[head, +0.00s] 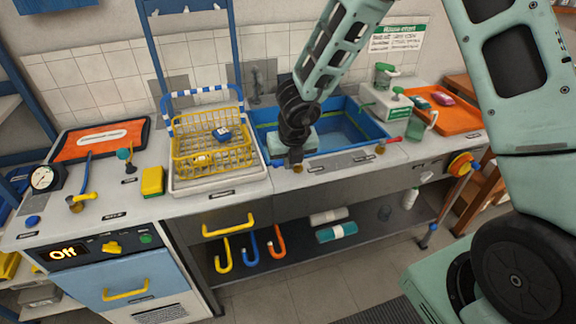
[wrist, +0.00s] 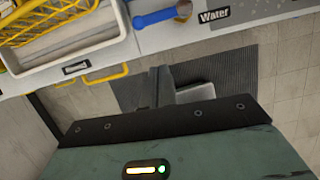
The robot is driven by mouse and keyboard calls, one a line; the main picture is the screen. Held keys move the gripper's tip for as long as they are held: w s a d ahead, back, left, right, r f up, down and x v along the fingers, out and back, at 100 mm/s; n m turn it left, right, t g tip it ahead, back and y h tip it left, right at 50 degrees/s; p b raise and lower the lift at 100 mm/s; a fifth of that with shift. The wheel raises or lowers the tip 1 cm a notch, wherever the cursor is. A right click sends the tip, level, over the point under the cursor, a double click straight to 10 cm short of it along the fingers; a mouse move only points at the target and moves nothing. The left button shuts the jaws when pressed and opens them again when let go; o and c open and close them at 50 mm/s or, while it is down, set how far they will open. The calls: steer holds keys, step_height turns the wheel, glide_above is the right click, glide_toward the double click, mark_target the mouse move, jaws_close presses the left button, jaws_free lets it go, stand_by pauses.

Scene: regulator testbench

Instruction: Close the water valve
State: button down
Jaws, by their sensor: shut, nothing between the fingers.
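The water valve's blue lever handle (wrist: 154,18) and brass body (wrist: 184,8) show at the top edge of the wrist view, left of the label "Water" (wrist: 214,16). The lever lies roughly along the counter's front edge.
A yellow basket (head: 212,143) in a white rack stands left of my gripper, and a blue sink (head: 345,130) is behind it. A red-handled valve (head: 386,145) is to the right. Coloured hooks (head: 250,246) hang below the counter.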

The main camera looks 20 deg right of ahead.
steer(key=p+v, duration=0.1)
steer(key=v, duration=0.5)
stand_by(0.4)
